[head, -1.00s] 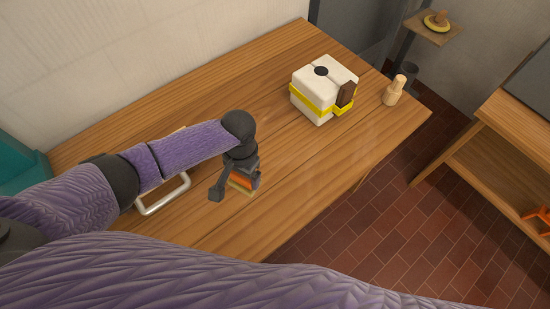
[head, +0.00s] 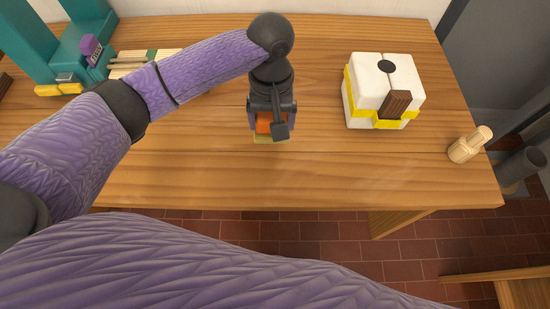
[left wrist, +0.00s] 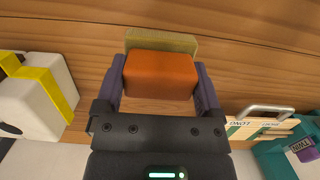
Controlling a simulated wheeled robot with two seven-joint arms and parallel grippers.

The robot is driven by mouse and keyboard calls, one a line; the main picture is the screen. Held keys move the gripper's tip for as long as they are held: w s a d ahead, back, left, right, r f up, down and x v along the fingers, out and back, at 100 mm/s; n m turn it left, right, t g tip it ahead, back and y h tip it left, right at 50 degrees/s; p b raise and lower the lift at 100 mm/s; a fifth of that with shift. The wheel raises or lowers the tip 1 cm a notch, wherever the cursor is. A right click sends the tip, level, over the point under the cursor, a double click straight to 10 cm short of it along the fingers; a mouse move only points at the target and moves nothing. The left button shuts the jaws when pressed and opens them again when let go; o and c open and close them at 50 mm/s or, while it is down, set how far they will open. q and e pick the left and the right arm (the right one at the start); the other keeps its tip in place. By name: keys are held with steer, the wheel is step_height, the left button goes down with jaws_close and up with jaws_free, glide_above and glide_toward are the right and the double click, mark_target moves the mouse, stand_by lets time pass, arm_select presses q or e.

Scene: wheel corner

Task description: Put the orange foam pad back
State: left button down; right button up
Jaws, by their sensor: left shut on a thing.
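The orange foam pad (head: 266,122) is between the fingers of my left gripper (head: 270,125), over the front middle of the wooden table. In the left wrist view the orange pad (left wrist: 160,75) fills the space between both fingers (left wrist: 160,88), with a yellowish layer (left wrist: 160,40) along its far side. The left gripper is shut on it. Whether the pad touches the table is hard to tell. My right gripper is not in view.
A white block with a yellow band (head: 383,90) stands right of the gripper. A wooden peg-like piece (head: 469,145) is near the table's right edge. A teal stand (head: 55,50) and a tray of pale sticks (head: 145,60) are at the left. The table (head: 330,170) between is clear.

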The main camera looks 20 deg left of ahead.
arm_select(q)
steer(key=shift+f, duration=0.1)
step_height(320, 180, down, 9)
steer(key=b, duration=0.3)
steer(key=shift+f, duration=0.25)
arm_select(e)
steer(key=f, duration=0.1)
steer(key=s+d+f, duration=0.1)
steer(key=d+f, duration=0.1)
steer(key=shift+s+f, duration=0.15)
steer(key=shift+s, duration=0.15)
arm_select(q)
steer(key=shift+f, duration=0.2)
steer(key=shift+c, duration=0.2)
jaws_free()
steer(key=shift+o, duration=0.2)
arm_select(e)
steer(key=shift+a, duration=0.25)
arm_select(q)
steer(key=shift+b, duration=0.35)
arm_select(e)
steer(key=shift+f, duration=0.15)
